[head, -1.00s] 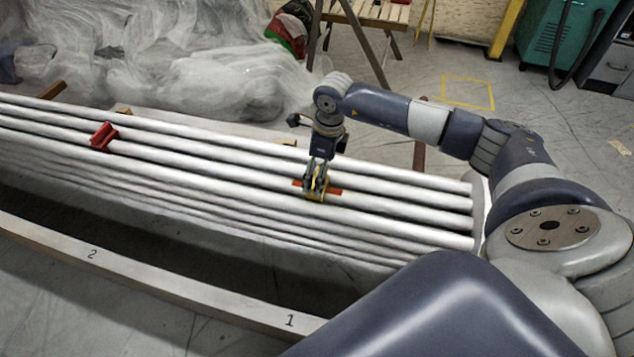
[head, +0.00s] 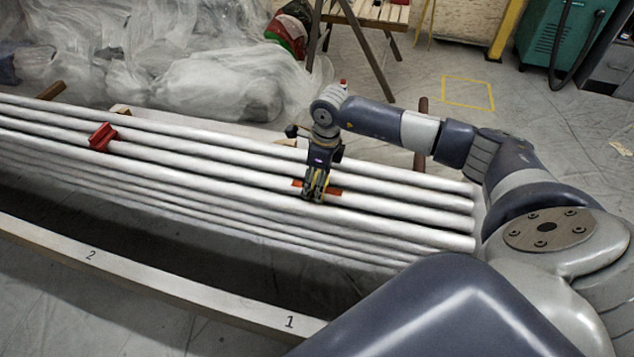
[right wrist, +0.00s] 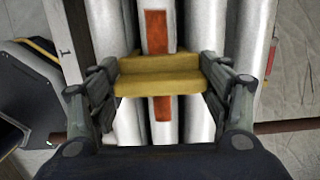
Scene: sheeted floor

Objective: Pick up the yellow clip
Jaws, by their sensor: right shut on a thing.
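The yellow clip (right wrist: 158,84) sits on the white pipes, across an orange-red strip, in the right wrist view. My right gripper (head: 314,197) points down at the pipes in the head view. In the right wrist view its two fingers press against the clip's left and right ends, so it is shut on the clip. In the head view the gripper mostly hides the clip. The orange-red strip (head: 334,191) shows on both sides of the fingers. My left gripper is not in view.
A red clip (head: 103,137) sits on the pipes further left. The long white pipes (head: 400,208) lie side by side. A pale beam marked 1 and 2 (head: 190,279) runs in front. Plastic sheeting (head: 190,75) is heaped behind. A wooden trestle (head: 362,50) stands at the back.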

